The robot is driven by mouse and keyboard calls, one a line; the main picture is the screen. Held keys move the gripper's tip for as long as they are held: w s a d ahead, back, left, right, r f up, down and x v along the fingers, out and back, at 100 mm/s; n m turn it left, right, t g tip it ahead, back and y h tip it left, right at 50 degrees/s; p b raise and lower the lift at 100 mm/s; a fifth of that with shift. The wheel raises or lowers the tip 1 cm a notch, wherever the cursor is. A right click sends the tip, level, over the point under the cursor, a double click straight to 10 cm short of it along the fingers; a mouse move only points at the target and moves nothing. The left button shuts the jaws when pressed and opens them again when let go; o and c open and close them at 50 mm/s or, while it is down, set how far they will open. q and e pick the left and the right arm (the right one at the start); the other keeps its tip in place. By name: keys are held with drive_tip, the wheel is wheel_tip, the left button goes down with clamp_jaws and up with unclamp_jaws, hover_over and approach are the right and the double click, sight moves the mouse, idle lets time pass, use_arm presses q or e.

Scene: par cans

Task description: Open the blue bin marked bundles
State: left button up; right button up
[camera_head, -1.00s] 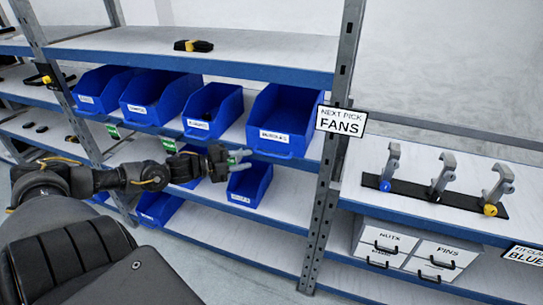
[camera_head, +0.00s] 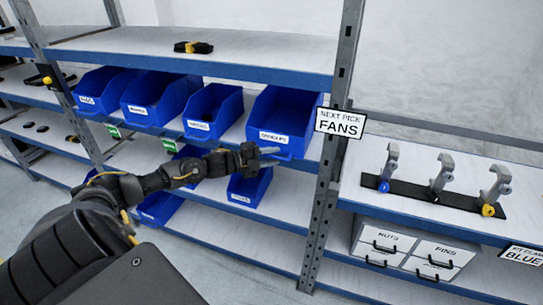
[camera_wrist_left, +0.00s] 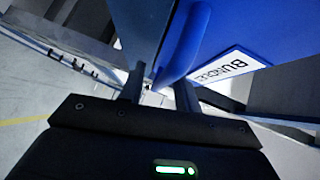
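The blue bin marked bundles (camera_head: 292,104) is the rightmost bin in the upper row of the middle shelf, its white label (camera_head: 273,137) blurred in the head view. In the left wrist view its label reads "BUNDLE", partly cut off, on the blue front (camera_wrist_left: 268,25). A rounded blue handle (camera_wrist_left: 186,42) runs down beside the label. My left gripper (camera_head: 268,152) is just in front of and below this label. In the left wrist view the gripper's two fingers (camera_wrist_left: 159,92) stand apart, with the handle's lower end near the gap; I cannot tell whether they touch it. My right gripper is not in view.
More blue bins (camera_head: 212,110) stand left of it, and another (camera_head: 250,187) sits below. A metal post (camera_head: 328,180) with a "NEXT PICK FANS" sign (camera_head: 340,122) rises close on the right. Grey clamps (camera_head: 442,178) and labelled drawers (camera_head: 384,243) are beyond it.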

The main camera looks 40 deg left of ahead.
use_arm(q)
drive_tip(key=shift+c, duration=0.2)
clamp_jaws()
